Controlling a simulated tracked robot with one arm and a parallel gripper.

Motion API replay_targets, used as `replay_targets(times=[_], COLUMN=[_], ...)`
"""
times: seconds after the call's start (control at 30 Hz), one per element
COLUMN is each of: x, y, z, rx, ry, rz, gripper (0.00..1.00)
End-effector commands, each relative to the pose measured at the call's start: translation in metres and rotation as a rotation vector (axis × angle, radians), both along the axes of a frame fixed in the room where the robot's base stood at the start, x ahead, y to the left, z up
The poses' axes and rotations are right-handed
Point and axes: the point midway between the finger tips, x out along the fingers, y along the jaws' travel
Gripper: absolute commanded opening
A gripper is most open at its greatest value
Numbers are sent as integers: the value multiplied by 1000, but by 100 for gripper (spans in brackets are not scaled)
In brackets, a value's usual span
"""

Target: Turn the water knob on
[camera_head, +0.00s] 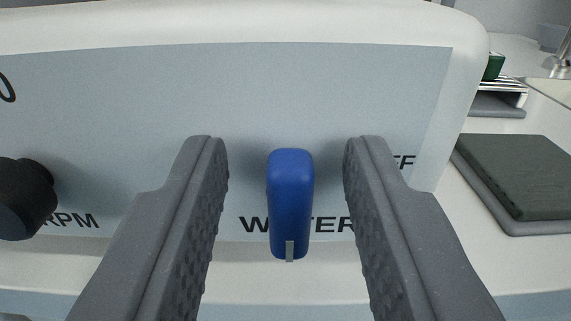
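The blue water knob (290,205) is on the light grey front panel (260,100) of a white machine. It is upright, with a small grey mark at its lower end, and covers part of the printed word "WATER". The letters "FF" show to its right, partly hidden by my right finger. My gripper (288,190) is open, with one grey finger on each side of the knob. A clear gap shows between the knob and each finger. I cannot tell how far the fingertips are from the panel.
A black knob (25,198) labelled "RPM" sits on the same panel to the left. To the right of the machine, a dark green-grey pad (518,178) lies on a white counter (458,225). Other items and a metal faucet (561,58) stand further back.

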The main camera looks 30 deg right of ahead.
Motion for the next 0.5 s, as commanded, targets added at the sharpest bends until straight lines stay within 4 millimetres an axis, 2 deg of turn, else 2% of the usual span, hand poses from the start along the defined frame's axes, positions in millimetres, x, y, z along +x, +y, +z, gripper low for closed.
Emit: replay_targets(times=[0.17, 0.3, 0.5], x=[0, 0, 0], y=[0, 0, 0], z=[0, 0, 0], rx=[0, 0, -1], ry=[1, 1, 2], rz=[-1, -1, 0], gripper=[34, 0, 0])
